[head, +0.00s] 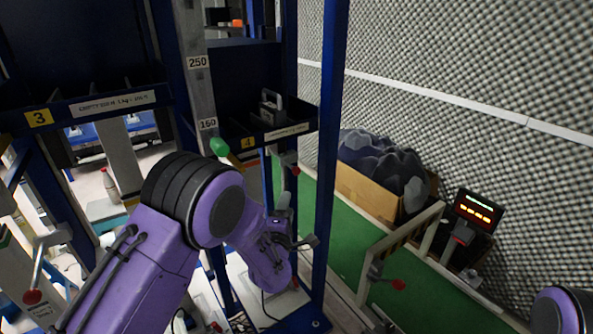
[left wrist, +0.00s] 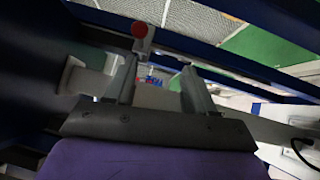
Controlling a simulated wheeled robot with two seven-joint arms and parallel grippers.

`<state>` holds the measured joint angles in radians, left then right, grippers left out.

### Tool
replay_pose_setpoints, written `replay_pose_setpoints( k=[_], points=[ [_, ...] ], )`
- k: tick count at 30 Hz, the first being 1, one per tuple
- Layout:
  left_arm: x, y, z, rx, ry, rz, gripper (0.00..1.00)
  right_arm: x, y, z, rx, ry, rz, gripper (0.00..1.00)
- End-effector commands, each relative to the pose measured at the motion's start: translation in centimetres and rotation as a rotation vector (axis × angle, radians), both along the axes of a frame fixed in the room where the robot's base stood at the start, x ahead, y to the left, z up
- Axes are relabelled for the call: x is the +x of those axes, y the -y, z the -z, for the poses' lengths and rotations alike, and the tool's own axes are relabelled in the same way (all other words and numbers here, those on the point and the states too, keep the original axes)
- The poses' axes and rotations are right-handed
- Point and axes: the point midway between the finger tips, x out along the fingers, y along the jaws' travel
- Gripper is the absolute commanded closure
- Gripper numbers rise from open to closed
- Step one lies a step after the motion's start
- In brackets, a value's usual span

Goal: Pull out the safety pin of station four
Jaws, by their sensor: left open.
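Station four carries a yellow label "4" (head: 248,142) on a dark shelf bin beside the blue upright. Just below it is a grey fitting with a small red ball (head: 296,170). A red ball on a grey block also shows in the left wrist view (left wrist: 139,30), beyond the fingers. A green knob (head: 219,146) stands left of the label. I cannot tell which part is the safety pin. My left gripper (head: 296,222) is below the fitting, partly hidden by its purple wrist. In the left wrist view its fingers (left wrist: 157,88) are apart, with nothing clearly held between them.
A blue post (head: 326,150) stands close right of the left gripper. Station three (head: 40,118) is at left, with a red-knobbed lever (head: 32,297) below. A box of dark rocks (head: 372,190) and a lit display (head: 478,210) stand at right. Green floor (head: 345,255) is open.

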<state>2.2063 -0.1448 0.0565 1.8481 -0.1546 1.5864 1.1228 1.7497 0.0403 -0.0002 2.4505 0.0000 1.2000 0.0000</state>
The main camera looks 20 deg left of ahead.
Motion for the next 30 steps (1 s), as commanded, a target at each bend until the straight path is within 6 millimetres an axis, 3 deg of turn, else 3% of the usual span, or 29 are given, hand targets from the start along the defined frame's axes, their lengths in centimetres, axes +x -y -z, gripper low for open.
replay_pose_setpoints(
  k=[1, 4, 18, 30],
  points=[
    [0.7, 0.5, -1.8, -0.041, 0.052, 0.012, 0.46, 0.0, 0.0, 0.0, 0.0, 0.0, 0.0, 0.57],
    [1.8, 0.9, -3.5, -0.085, 0.098, 0.025, 0.46, 0.0, 0.0, -0.3, 0.001, 0.001, 0.0, 0.57],
    [10.5, -0.2, -5.0, -0.084, 0.095, 0.027, 0.46, 0.0, 0.0, -3.1, 0.0, 0.001, 0.0, 0.57],
    [11.6, -0.4, -5.0, -0.084, 0.092, 0.028, 0.46, 0.0, 0.0, -3.2, 0.0, 0.001, 0.0, 0.57]
  ],
)
